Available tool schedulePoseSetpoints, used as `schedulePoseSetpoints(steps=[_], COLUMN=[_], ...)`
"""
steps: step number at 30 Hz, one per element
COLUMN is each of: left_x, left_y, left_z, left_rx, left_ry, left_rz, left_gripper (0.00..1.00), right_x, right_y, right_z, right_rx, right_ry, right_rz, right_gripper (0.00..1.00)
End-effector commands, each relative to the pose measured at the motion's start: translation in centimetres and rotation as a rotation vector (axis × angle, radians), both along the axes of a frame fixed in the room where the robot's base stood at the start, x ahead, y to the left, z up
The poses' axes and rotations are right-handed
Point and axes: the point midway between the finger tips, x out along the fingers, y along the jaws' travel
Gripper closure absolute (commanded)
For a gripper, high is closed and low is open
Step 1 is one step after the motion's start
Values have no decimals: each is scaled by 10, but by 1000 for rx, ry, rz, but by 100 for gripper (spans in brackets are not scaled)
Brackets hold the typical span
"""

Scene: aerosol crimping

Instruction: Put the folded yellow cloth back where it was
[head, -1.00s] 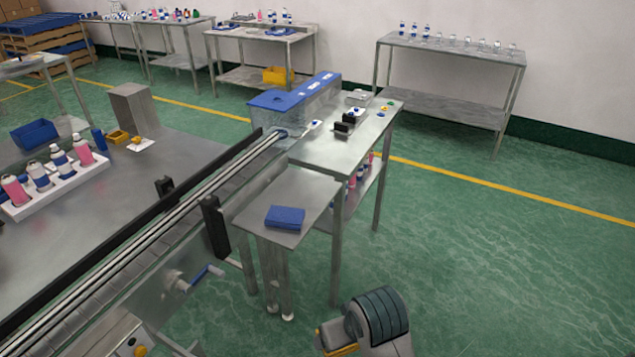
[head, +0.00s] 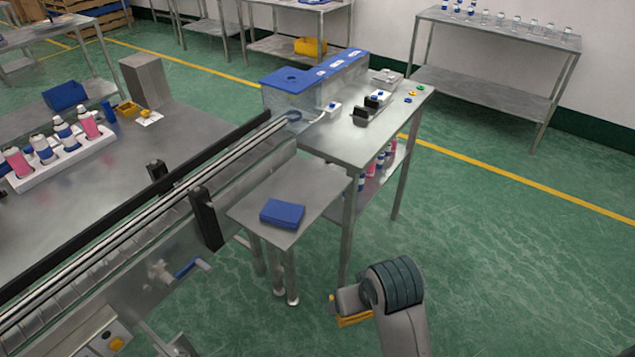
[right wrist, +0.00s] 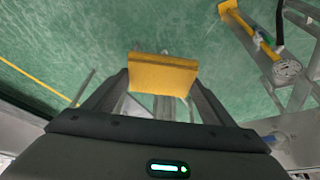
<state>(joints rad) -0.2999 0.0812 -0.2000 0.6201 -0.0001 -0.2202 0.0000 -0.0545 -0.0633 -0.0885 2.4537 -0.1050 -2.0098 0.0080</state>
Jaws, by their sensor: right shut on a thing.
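The folded yellow cloth (right wrist: 163,73) is between the fingers of my right gripper (right wrist: 163,92) in the right wrist view, held over the green floor. In the head view only a yellow edge of the cloth (head: 353,320) shows under my right wrist, at the lower middle; the fingers are hidden there. A small metal side table (head: 322,191) stands ahead of my right arm, with a folded blue cloth (head: 282,213) on its top. The yellow cloth is apart from this table. My left gripper is in neither current view.
A conveyor (head: 150,222) with a black rail runs left of the side table. A taller metal table (head: 365,145) with a blue-topped clear box (head: 300,92) stands behind it. A white bottle rack (head: 62,158) is at the left. Open floor lies to the right.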

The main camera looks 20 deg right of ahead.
Motion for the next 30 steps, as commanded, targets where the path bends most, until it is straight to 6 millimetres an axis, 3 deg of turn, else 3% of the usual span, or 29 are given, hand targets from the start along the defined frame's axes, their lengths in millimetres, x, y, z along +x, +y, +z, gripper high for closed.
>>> schedulePoseSetpoints(steps=[7,11,14,20,30], left_x=[-1,-1,-1,-1,0], left_y=[2,2,1,0,-3], left_z=[1,5,11,25,51], left_rx=[2,1,1,0,-3], left_ry=[1,1,1,1,1], left_rz=[0,0,0,1,1], left_gripper=[72,72,72,72,72], right_x=[4,20,40,100,203], right_y=[0,1,1,-4,-38], right_z=[2,6,13,37,111], right_rx=[-2,-7,-13,-31,-31], right_ry=[-1,-4,-6,-6,5], right_rz=[12,57,117,286,553], right_gripper=[44,44,44,44,44])
